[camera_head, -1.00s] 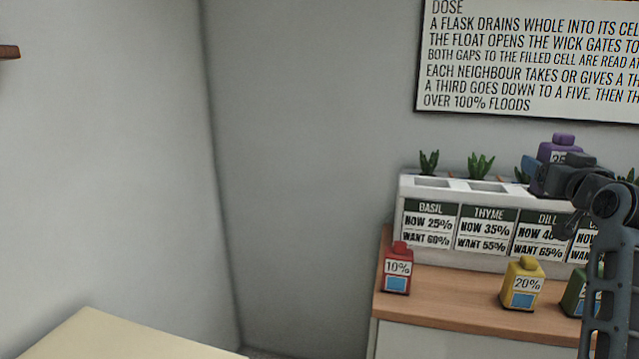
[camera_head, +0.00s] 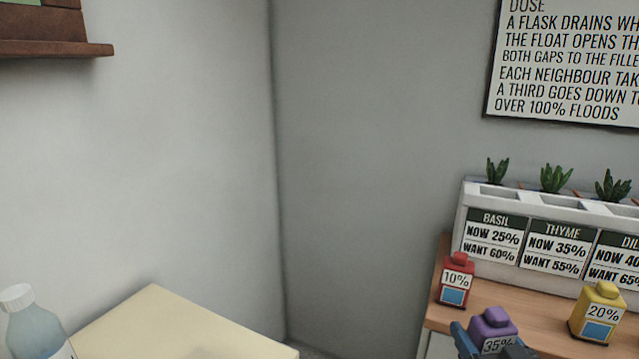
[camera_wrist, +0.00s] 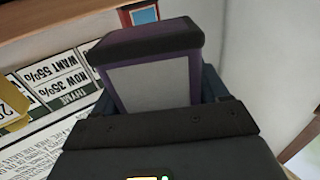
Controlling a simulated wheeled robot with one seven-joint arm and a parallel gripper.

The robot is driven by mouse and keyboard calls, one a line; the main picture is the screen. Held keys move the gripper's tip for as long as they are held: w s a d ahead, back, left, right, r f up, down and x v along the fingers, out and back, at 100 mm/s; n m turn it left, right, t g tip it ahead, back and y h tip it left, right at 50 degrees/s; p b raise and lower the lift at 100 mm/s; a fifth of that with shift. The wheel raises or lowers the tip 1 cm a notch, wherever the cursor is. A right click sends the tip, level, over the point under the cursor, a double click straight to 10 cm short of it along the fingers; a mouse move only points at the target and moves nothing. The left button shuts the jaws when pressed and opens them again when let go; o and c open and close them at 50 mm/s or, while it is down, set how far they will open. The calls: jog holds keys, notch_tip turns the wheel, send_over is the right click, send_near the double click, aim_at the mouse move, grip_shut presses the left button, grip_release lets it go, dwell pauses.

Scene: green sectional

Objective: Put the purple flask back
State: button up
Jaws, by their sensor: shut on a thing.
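The purple flask (camera_head: 492,331), labelled 35%, is in my gripper (camera_head: 488,350) at the lower right of the head view, in front of the wooden counter's edge. In the wrist view the flask (camera_wrist: 150,60) fills the middle, its purple end and pale label between the jaws of my gripper (camera_wrist: 165,100). The gripper is shut on it. In the head view its lower part is cut off by the frame edge. I cannot tell whether it touches the counter (camera_head: 540,318).
A red 10% flask (camera_head: 455,279) and a yellow 20% flask (camera_head: 598,312) stand on the counter before the white planter (camera_head: 540,268). A pale yellow surface (camera_head: 180,325) and a bluish bottle (camera_head: 38,325) are at lower left. A brown shelf (camera_head: 55,48) is upper left.

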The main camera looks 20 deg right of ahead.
jog(key=w+a+f+n+y, duration=0.2)
jog(key=a+f+y, duration=0.1)
jog(key=a+f, duration=0.6)
jog(key=w+a+f+n+t+y, duration=0.1)
jog(key=w+a+f+n+y, duration=0.1)
jog(key=a+f, duration=0.8)
jog(key=a+y, duration=0.1)
jog(key=a, duration=0.1)
jog(key=shift+a, duration=0.35)
